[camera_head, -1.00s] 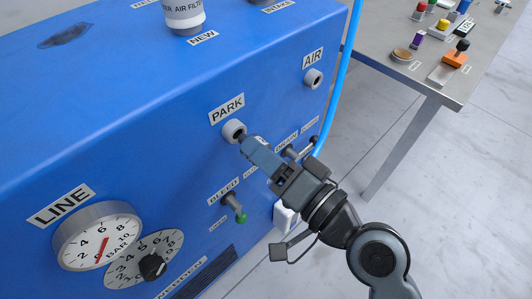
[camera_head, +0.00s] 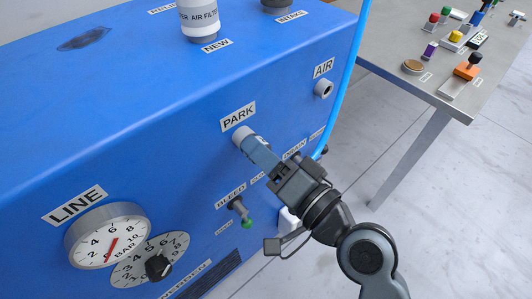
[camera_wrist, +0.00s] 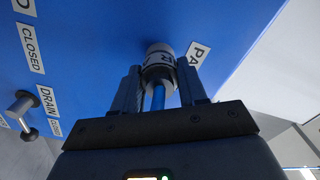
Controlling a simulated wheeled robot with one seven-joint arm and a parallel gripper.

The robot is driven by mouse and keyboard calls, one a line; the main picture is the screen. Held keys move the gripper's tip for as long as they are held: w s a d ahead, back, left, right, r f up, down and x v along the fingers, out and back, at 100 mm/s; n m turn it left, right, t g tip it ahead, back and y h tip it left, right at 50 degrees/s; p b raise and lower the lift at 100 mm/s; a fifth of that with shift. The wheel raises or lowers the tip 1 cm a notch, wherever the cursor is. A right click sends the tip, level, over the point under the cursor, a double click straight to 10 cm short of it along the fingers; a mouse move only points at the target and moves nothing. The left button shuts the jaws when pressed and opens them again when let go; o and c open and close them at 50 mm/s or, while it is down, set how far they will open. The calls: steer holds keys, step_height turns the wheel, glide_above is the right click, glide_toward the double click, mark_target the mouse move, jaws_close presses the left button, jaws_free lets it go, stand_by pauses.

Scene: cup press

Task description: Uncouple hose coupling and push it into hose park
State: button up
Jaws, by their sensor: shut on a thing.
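The hose park is a pale round socket (camera_head: 241,136) under the PARK label on the blue panel. My gripper (camera_head: 258,150) is right in front of it, its fingertips close against the socket mouth. In the wrist view, my gripper (camera_wrist: 160,85) is shut on the grey hose coupling (camera_wrist: 159,73), with the blue hose (camera_wrist: 158,97) trailing back between the fingers. The coupling's front end lines up with the park socket (camera_wrist: 159,48) and appears to meet it; how deep it sits is hidden. The AIR port (camera_head: 323,89) is bare, with an open dark hole.
A blue hose (camera_head: 345,85) hangs along the panel's right edge. The bleed valve (camera_head: 241,212) with a green tip is below my gripper. The LINE gauge (camera_head: 107,240) and a black knob (camera_head: 158,267) are at lower left. A grey table (camera_head: 400,75) stands at right.

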steer(key=shift+w+a, duration=0.1)
steer(key=o, duration=1.3)
steer(key=b+v, duration=0.1)
steer(key=v, duration=0.7)
